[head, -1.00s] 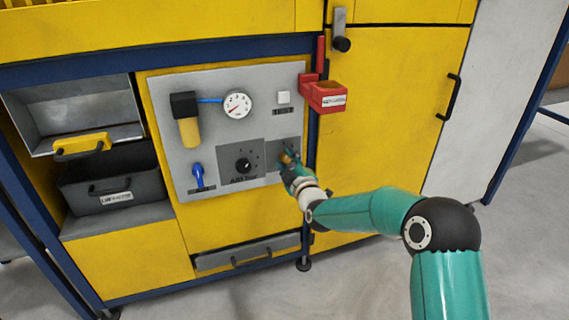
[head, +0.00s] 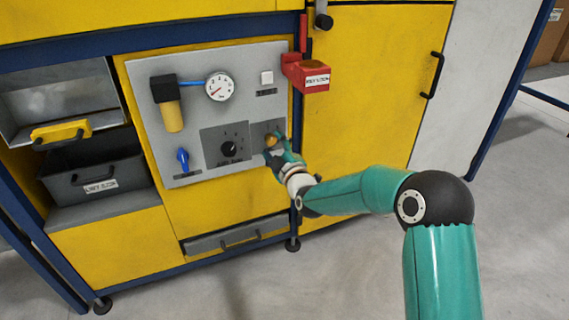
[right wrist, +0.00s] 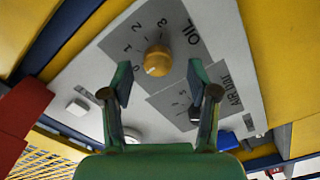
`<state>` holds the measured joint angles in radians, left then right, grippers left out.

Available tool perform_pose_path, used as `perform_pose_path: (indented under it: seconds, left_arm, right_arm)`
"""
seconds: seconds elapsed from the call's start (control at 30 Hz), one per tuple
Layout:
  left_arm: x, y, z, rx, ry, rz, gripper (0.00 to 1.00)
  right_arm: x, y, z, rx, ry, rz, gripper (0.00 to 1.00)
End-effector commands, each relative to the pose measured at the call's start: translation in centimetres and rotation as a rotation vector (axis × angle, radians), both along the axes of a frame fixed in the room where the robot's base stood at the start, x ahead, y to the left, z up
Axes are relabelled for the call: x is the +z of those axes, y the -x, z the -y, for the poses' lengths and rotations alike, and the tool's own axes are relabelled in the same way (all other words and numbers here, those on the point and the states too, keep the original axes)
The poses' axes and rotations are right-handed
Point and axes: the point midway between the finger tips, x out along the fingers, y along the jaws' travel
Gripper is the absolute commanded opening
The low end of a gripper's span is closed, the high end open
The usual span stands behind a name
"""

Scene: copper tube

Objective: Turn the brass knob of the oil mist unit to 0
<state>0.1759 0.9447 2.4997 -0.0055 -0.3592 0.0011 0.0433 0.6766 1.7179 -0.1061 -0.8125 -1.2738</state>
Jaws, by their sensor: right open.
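The brass knob (right wrist: 157,60) sits on a grey dial plate marked OIL, with the numbers 0 to 3 around it, in the right wrist view. In the head view the knob (head: 271,141) shows at the panel's right side, partly behind my gripper. My right gripper (right wrist: 160,78) is open, its two fingers apart on either side of the knob's line, with the knob between and just beyond the tips. It seems not to touch the knob. The same gripper (head: 279,149) is in front of the panel in the head view. My left gripper is not in view.
Beside the oil plate is a black air knob (head: 229,148). A gauge (head: 219,87), a blue valve (head: 183,159) and a white button (head: 266,78) share the grey panel. A red holder (head: 306,74) juts out above my right gripper. Open floor lies in front.

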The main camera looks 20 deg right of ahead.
Motion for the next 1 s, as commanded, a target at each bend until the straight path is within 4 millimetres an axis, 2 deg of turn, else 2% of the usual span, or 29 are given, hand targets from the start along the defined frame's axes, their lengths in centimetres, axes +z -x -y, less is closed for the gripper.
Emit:
perform_pose_path:
  seconds: [0.3, 0.5, 0.7, 1.0]
  left_arm:
    - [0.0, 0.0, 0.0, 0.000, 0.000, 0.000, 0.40]
    - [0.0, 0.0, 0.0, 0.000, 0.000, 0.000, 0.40]
    - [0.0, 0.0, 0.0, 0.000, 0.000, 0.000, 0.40]
    - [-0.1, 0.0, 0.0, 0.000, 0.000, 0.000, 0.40]
  right_arm:
    - [-0.1, 5.9, 0.2, 0.000, 0.000, -0.002, 0.60]
    - [-0.1, 8.9, 0.3, 0.002, 0.001, -0.002, 0.60]
    - [-0.2, 10.0, 0.3, 0.002, 0.002, -0.002, 0.60]
    - [-0.2, 10.1, 0.3, 0.002, 0.001, -0.001, 0.60]
